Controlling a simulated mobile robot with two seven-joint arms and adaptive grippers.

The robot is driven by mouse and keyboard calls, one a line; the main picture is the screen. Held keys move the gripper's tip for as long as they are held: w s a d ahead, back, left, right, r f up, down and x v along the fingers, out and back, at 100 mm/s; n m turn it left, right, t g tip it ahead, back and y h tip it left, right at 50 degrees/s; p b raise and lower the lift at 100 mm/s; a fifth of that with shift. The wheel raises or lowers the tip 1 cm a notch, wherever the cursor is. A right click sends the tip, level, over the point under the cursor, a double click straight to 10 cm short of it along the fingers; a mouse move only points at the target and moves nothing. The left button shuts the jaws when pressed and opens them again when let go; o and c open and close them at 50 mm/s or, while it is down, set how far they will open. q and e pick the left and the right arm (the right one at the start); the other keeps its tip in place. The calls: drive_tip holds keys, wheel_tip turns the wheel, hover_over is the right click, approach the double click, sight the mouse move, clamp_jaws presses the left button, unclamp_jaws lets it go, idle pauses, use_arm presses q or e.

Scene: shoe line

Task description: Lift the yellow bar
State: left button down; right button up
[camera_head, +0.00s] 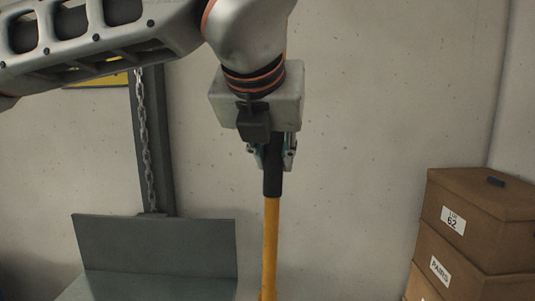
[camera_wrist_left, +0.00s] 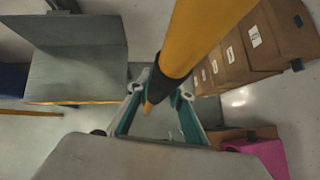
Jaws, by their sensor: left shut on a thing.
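The yellow bar (camera_head: 270,245) hangs upright below my left gripper (camera_head: 272,152) in the head view, with a black end section at its top. My left gripper is shut on this black section. In the left wrist view the yellow bar (camera_wrist_left: 202,32) runs from the top edge down to the fingers of my left gripper (camera_wrist_left: 160,95), which close around its dark part. The bar's lower end is cut off by the bottom edge of the head view. My right gripper is not in view.
Stacked brown cardboard boxes (camera_head: 470,215) stand at the right. A grey metal plate or seat-like fixture (camera_head: 165,247) is at the lower left, below a chain (camera_head: 146,140) beside a dark post. A pink object (camera_wrist_left: 262,155) lies at the lower right in the wrist view.

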use_arm(q)
drive_tip(key=shift+d+f, duration=0.1)
drive_tip(key=shift+f, duration=0.15)
drive_tip(key=shift+s, duration=0.1)
drive_tip(key=c, duration=1.8)
unclamp_jaws()
drive_tip(key=shift+r, duration=0.25)
drive_tip(key=shift+s+r, duration=0.1)
drive_tip(key=shift+r, duration=0.1)
drive_tip(key=v, duration=1.1)
drive_tip(key=shift+s, duration=0.2)
